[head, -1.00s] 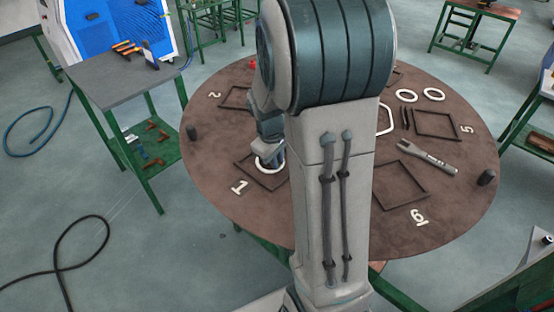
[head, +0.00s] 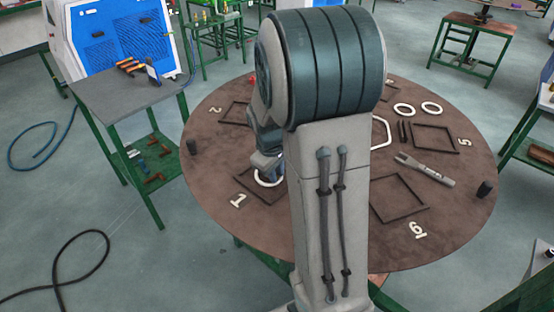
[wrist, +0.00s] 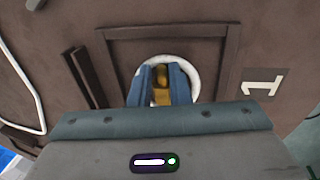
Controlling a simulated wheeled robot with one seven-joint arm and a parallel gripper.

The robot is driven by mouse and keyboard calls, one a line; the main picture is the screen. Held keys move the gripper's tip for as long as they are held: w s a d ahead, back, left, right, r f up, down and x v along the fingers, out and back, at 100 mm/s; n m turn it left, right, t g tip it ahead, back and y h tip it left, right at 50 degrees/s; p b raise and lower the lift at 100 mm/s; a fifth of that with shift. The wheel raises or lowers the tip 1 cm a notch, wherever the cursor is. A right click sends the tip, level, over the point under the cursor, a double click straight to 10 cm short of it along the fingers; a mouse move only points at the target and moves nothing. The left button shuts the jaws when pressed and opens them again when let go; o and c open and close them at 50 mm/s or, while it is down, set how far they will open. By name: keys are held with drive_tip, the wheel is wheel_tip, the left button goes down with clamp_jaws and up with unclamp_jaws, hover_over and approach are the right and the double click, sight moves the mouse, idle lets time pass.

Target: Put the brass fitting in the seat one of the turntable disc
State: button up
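The brass fitting (wrist: 161,88) shows between the two blue fingers of my gripper (wrist: 162,84) in the wrist view. The fingers flank it closely and appear closed on it. Below is seat one, a dark square frame (wrist: 170,32) with a white ring (wrist: 193,75) inside it and the label "1" beside it. The fitting appears over or within the ring; its lower end and any contact are hidden. In the head view, the turntable disc (head: 330,245) is brown and round, and my arm hides much of its middle.
Other square frames stand on the disc, including seat six (head: 400,208) and seat five (head: 437,138). A fork-ended tool (head: 425,168) and white rings (head: 404,110) lie at the right. A green-legged table (head: 118,95) stands to the left.

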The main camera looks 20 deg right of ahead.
drive_tip(key=shift+s+a+f+p, duration=0.25)
drive_tip(key=shift+s+p, duration=0.05)
drive_tip(key=shift+p, duration=0.1)
drive_tip(key=r, duration=0.2)
drive_tip(key=w+r, duration=0.1)
drive_tip(key=shift+w+a+b, duration=0.1)
drive_tip(key=shift+a+b, duration=0.2)
drive_tip(key=shift+b, duration=0.1)
wheel_tip(320, 180, up, 9)
drive_tip(key=s+a, duration=0.1)
drive_tip(key=s, duration=0.1)
drive_tip(key=s+a+m+t+y, duration=0.1)
drive_tip(key=s+a+m, duration=0.1)
drive_tip(key=s+a, duration=0.2)
drive_tip(key=s+a+m+t, duration=0.1)
drive_tip(key=s+a, duration=0.3)
drive_tip(key=s, duration=0.6)
drive_tip(key=shift+s+r+m+y, duration=0.15)
drive_tip(key=shift+m+y, duration=0.25)
drive_tip(key=shift+m, duration=0.3)
